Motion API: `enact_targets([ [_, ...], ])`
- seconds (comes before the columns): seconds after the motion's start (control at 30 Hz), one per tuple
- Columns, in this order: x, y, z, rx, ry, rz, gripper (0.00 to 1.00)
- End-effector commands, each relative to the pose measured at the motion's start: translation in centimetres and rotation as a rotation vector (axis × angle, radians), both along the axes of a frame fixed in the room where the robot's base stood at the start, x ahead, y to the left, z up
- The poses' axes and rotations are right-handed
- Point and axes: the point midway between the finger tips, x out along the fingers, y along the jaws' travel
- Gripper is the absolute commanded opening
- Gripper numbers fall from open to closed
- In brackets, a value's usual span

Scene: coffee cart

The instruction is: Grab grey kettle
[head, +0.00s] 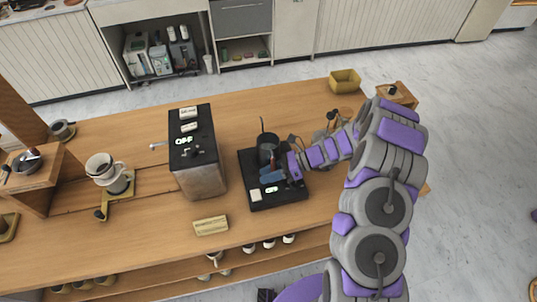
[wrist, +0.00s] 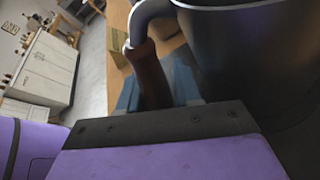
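The dark grey kettle (head: 267,148) stands on a black square base (head: 285,194) on the wooden counter. My gripper (head: 272,175) is at the kettle's near side. In the wrist view, the kettle's body (wrist: 245,50) fills the upper right, and its brown handle grip (wrist: 150,78) hangs from a grey bracket. My gripper's bluish fingers (wrist: 156,92) lie on both sides of the handle grip, very close to it. Whether they press on it cannot be made out. The lower end of the handle is hidden behind my gripper's body.
A tall black-topped machine (head: 198,150) stands left of the base. A wooden sign (head: 211,226) lies at the counter's near side. A dripper on a stand (head: 108,175) is farther left. A yellow box (head: 345,81) sits at the back right. Cups hang under the near edge.

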Motion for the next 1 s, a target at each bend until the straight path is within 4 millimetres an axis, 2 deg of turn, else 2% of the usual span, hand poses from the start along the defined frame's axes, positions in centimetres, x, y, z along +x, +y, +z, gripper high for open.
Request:
enact_targets([
  [0.03,0.0,-0.01,-0.01,0.0,0.0,0.0,0.28],
  [0.33,0.03,-0.02,-0.02,0.0,0.001,0.0,0.0],
  [1.0,0.07,-0.04,0.33,0.0,0.0,-0.001,0.0],
])
